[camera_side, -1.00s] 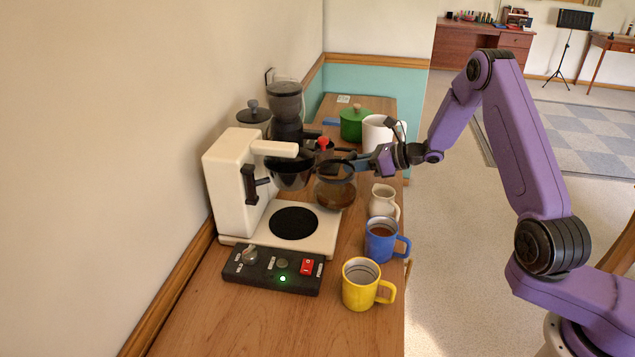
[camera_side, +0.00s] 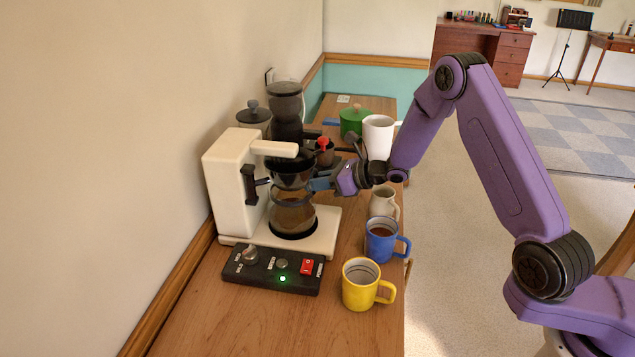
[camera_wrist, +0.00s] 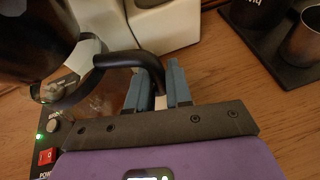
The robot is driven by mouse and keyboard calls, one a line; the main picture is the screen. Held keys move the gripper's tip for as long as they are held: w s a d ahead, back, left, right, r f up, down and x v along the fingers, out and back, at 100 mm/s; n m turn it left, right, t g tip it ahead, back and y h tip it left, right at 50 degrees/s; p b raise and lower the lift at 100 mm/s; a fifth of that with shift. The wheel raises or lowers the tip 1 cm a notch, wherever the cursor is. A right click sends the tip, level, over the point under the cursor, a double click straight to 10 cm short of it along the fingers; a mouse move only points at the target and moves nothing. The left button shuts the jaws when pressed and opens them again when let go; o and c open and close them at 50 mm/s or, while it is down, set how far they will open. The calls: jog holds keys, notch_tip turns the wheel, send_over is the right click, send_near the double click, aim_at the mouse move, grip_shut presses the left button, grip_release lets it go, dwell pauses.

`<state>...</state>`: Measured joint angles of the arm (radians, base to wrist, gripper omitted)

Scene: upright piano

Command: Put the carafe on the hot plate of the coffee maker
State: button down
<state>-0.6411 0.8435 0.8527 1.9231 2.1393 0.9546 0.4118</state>
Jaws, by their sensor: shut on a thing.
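The glass carafe (camera_side: 293,217) with brown liquid is under the black filter basket of the cream coffee maker (camera_side: 228,180). It is over the round black hot plate (camera_side: 296,235), whose rim shows around its base; I cannot tell whether it touches. My gripper (camera_side: 320,184) is shut on the carafe's handle, at the right of the carafe. In the wrist view my two blue fingers (camera_wrist: 157,90) close on the black handle (camera_wrist: 125,60). The carafe's glass (camera_wrist: 95,100) shows at the left there, partly hidden by the dark basket (camera_wrist: 35,40).
A control box (camera_side: 273,269) with a lit green light stands in front of the coffee maker. A blue mug (camera_side: 380,243), a yellow mug (camera_side: 361,286) and a cream jug (camera_side: 382,203) stand to the right. A grinder (camera_side: 287,115) stands behind.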

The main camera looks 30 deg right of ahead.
jog(key=shift+f, duration=0.15)
jog(key=c, duration=1)
grip_release()
jog(key=shift+d+f, duration=0.1)
jog(key=shift+c, duration=0.2)
